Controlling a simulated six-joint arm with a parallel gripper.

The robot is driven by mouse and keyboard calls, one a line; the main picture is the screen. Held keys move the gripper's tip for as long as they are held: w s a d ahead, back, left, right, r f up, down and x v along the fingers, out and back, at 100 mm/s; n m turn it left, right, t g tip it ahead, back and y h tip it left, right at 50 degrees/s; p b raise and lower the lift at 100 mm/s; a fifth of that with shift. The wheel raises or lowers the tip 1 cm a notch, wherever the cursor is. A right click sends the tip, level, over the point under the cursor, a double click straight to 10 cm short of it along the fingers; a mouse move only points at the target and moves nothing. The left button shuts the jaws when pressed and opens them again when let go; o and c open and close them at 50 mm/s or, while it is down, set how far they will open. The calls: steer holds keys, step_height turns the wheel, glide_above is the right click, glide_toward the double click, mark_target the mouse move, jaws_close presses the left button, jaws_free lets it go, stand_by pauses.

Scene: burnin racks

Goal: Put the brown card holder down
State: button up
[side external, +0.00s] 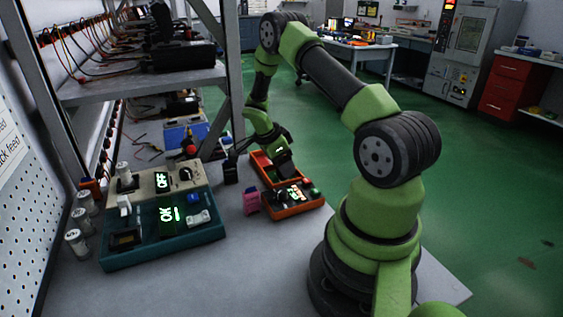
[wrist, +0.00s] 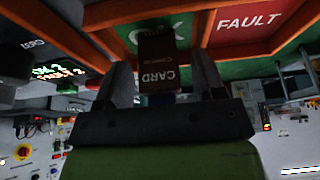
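The brown card holder (wrist: 157,60) is a dark flat piece marked CARD. In the wrist view it is between the two fingers of my gripper (wrist: 162,66), with its lettering upside down. A narrow gap seems to show at the right finger, and I cannot tell whether both fingers touch it. In the side view my gripper (side external: 272,142) points down over the orange tray, and the dark holder (side external: 284,164) shows tilted just under it. I cannot tell whether it rests on the tray.
The orange sorting tray (wrist: 85,42) has a green OK part and a red FAULT part (wrist: 248,22). Beside it are an orange tester (side external: 293,211), a pink item (side external: 251,201) and a teal test box (side external: 165,250). A rack post (side external: 233,70) stands close behind.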

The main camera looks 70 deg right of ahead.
steer(key=w+a+r+n+t, duration=0.1)
steer(key=w+a+r+n, duration=0.3)
steer(key=r, duration=0.6)
steer(key=s+a+r+n+t, duration=0.1)
steer(key=a+r+t, duration=0.1)
steer(key=a+r, duration=0.6)
steer(key=s+a+r+n+t+y, duration=0.2)
steer(key=s+a+r+n, duration=0.3)
steer(key=a+n, duration=0.3)
steer(key=s+a+r+n+t+y, duration=0.3)
steer(key=s+a+r+n+t, duration=0.2)
steer(key=n, duration=0.5)
steer(key=s+a, duration=0.2)
steer(key=a, duration=0.1)
steer(key=shift+s+r, duration=0.25)
